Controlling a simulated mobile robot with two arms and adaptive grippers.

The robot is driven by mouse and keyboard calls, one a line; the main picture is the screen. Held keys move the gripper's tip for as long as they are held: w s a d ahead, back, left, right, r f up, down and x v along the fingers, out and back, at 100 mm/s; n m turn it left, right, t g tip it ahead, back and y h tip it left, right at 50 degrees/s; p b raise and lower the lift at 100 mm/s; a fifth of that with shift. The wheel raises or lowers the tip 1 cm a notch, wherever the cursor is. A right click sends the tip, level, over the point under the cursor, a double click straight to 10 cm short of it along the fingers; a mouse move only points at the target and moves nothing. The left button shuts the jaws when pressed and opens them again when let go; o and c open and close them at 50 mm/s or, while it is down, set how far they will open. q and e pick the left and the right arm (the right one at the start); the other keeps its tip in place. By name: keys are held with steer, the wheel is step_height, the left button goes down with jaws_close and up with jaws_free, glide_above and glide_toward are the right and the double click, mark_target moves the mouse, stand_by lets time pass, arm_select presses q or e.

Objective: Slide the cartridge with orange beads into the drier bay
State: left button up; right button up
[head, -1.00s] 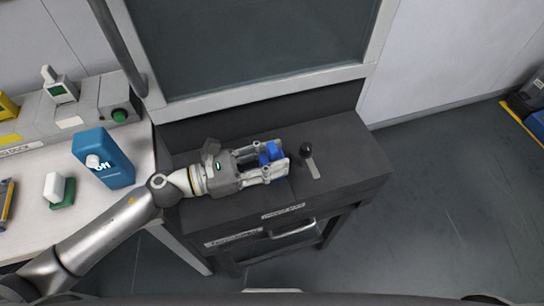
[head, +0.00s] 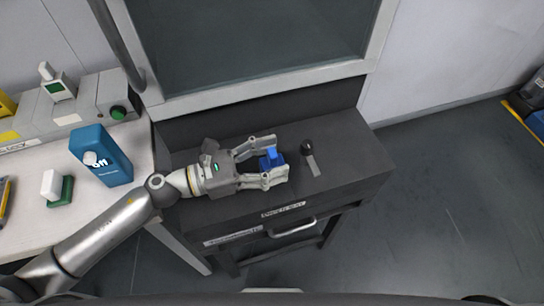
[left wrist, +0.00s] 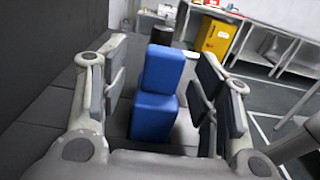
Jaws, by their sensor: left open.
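A blue block-shaped piece (head: 272,159), with a narrower block on top of a wider one, stands upright on the dark cabinet top (head: 345,150). My left gripper (head: 277,163) is open around it. In the left wrist view the blue piece (left wrist: 156,95) stands between the spread fingers, with a visible gap at the left finger; contact on the right is unclear. I see no orange beads, and I cannot tell whether this piece is the cartridge. The cabinet front has two labels too small to read surely. My right gripper is not in view.
A black-knobbed lever (head: 309,154) stands just right of the gripper. A glazed frame (head: 250,95) rises behind the cabinet. The cabinet top's right part is clear.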

arm_select(q)
steer(key=v, duration=0.7)
steer(key=shift+s+a+f, duration=0.1)
steer(key=shift+s+a, duration=0.05)
steer(key=shift+a, duration=0.15)
